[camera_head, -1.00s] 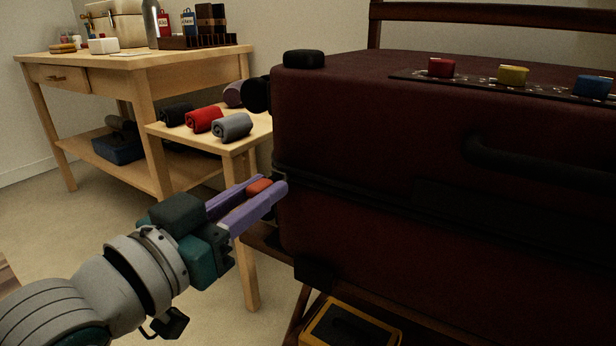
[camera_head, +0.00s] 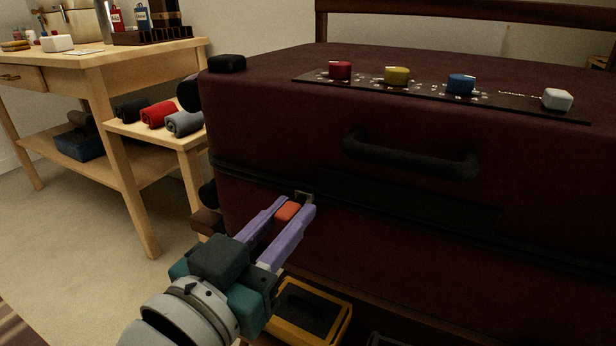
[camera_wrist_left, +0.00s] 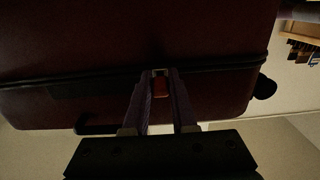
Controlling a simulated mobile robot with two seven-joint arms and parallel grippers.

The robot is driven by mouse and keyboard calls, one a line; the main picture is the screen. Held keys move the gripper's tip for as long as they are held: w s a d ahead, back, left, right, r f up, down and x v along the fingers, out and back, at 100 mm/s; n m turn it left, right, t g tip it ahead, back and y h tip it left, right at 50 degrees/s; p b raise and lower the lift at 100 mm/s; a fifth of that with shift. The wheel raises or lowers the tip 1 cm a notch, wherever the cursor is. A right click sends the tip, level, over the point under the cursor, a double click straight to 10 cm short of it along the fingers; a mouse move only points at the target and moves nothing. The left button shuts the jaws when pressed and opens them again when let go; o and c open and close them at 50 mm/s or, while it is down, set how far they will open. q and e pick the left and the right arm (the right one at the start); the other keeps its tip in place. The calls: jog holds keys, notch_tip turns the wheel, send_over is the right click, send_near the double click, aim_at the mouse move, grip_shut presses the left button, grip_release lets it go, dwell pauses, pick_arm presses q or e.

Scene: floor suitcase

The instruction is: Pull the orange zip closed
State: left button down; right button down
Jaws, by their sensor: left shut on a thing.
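The dark red suitcase (camera_head: 270,130) is closed and fills the right of the head view. A black zip line runs along its front side, below the black handle (camera_head: 410,155). The orange zip pull (camera_head: 287,211) is on this line, left of the handle. My left gripper (camera_head: 290,212) is shut on the orange pull, with its purple fingers on both sides of it. The left wrist view also shows the orange pull (camera_wrist_left: 160,87) between the fingers (camera_wrist_left: 160,92) at the seam. My right gripper is not in view.
Red (camera_head: 340,70), yellow (camera_head: 398,76), blue (camera_head: 461,84) and white (camera_head: 557,99) knobs sit on a dark strip on the suitcase top. A yellow-edged box (camera_head: 308,312) is below. A wooden side table (camera_head: 160,135) with rolled cloths stands left.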

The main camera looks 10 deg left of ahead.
pick_arm(q)
jog(key=c, duration=1.2)
grip_release()
jog(key=shift+d+r, duration=0.1)
jog(key=shift+d, duration=0.05)
jog(key=o, duration=0.5)
jog(key=shift+s+d, duration=0.1)
jog(key=shift+d, duration=0.05)
jog(key=shift+s+a, duration=0.2)
jog(key=shift+s, duration=0.05)
jog(key=p+v, duration=0.3)
jog(key=v, duration=0.6)
jog(key=shift+s+p, duration=0.15)
jog(key=shift+p, duration=0.15)
